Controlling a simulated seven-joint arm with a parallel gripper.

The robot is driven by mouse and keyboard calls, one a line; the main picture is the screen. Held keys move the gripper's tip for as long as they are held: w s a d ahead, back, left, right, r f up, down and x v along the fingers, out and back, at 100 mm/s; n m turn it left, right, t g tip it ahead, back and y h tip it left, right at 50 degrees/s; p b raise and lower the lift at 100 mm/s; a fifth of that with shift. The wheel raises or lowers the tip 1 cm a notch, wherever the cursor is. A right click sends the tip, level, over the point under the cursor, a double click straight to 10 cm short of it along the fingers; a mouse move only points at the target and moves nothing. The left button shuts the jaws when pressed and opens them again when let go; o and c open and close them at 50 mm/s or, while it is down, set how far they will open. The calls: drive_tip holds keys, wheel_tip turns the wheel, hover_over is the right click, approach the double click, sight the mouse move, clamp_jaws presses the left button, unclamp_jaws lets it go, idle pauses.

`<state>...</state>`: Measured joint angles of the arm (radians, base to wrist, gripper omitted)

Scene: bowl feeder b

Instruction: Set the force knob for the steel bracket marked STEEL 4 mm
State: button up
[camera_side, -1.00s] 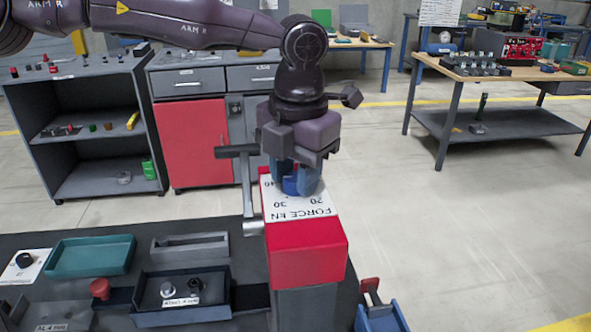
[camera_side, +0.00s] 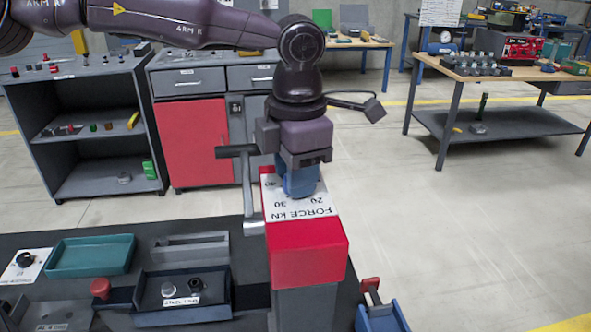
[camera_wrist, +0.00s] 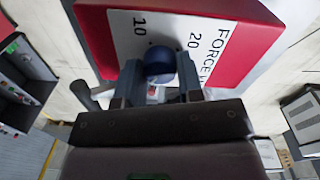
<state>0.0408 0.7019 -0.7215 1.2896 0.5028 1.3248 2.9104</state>
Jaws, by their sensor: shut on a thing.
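The force knob (camera_side: 301,184) is blue and sits on the white dial plate (camera_side: 284,212) on top of the red press head. The plate reads FORCE kN, with 20, 30 and 40 visible in the side view. In the wrist view the knob (camera_wrist: 159,62) is between my fingers, with 10 and 20 beside it on the plate (camera_wrist: 205,25). My gripper (camera_side: 300,170) points down from above and is shut on the knob; it also shows in the wrist view (camera_wrist: 159,78). The knob's pointer is hidden. I cannot pick out a label reading STEEL 4 mm.
A grey lever (camera_side: 246,185) stands just left of the press head (camera_side: 307,262). A blue bin (camera_side: 383,318) is lower right.

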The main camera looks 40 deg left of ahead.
drive_tip(key=o, duration=0.9)
drive_tip(key=r, duration=1.3)
drive_tip(key=shift+s+d, duration=0.15)
drive_tip(key=shift+d, duration=0.15)
